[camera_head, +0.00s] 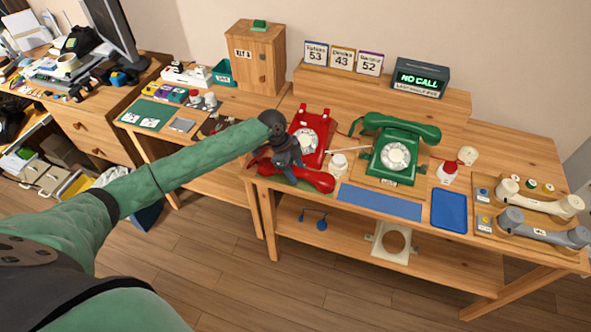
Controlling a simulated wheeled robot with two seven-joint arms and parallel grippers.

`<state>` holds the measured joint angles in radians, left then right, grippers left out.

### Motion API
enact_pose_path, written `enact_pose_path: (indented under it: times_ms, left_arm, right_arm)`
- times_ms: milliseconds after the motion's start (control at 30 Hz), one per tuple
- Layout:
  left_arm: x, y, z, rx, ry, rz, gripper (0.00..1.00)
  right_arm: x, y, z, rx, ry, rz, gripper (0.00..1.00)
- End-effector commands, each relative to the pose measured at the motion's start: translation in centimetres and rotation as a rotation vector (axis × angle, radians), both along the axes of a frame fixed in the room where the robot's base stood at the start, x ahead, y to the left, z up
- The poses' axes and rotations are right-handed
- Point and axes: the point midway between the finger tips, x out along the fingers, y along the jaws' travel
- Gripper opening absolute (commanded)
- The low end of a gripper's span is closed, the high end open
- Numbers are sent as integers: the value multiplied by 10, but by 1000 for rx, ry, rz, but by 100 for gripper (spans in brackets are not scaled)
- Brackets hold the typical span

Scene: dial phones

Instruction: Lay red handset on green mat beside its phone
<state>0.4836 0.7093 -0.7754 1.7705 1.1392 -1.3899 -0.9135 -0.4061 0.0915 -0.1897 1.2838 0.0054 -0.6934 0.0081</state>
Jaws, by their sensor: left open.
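The red phone (309,137) stands on the wooden table with its cradle empty. The red handset (318,181) lies at the table's front edge, just in front of the phone. My left gripper (287,168) is open above the handset's left part and hides some of it. I cannot tell whether the fingers touch it. My right gripper is out of view.
A green phone (398,152) with its handset on stands to the right, behind a blue strip mat (380,203). A small white jar (338,164) stands between the phones. A blue tray (449,211) and a grey handset (543,229) lie farther right.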

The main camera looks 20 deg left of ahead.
Motion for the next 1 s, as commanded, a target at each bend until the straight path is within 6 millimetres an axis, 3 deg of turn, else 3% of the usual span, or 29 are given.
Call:
enact_pose_path:
  times_ms: [133, 700, 1000]
  left_arm:
    - [1, 5, 10, 0, -2, 1, 51]
    - [2, 41, 100, 0, -2, 0, 51]
    - [2, 46, 113, 0, 0, 0, 51]
  right_arm:
    - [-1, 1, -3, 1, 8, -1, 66]
    - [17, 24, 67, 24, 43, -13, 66]
    - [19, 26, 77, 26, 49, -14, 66]
